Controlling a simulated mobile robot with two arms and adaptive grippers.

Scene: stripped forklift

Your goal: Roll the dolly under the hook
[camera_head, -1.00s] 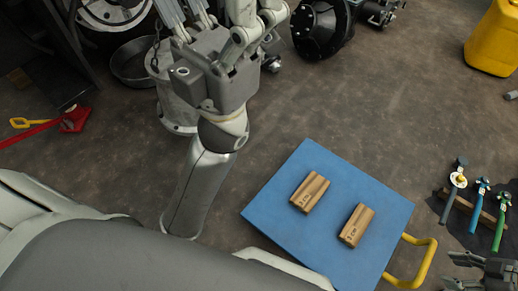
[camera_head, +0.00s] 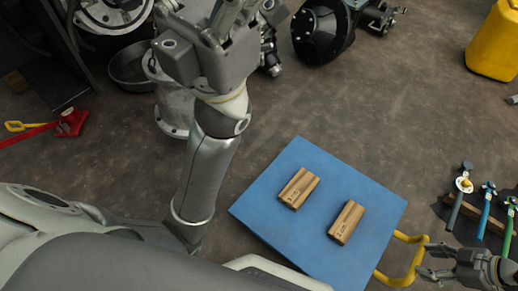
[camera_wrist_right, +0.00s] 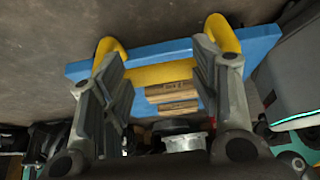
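The dolly is a blue platform (camera_head: 265,205) with a yellow tube handle (camera_head: 412,272) at its right end. Two wooden blocks lie on it, one on the left (camera_head: 298,188) and one on the right (camera_head: 346,222). My right gripper (camera_head: 426,261) is at the handle, fingers spread. In the right wrist view, the yellow handle (camera_wrist_right: 160,73) crosses between the open fingers, not clamped. My left gripper (camera_head: 215,35) is at the top, above the floor away from the dolly; its fingertips are cut off, so its opening is unclear. No hook can be made out.
A yellow can (camera_head: 494,42) is at the upper right. A black hub part (camera_head: 322,32), a round pan (camera_head: 130,66) and a red tool (camera_head: 70,122) lie farther off. Floor behind the dolly is clear.

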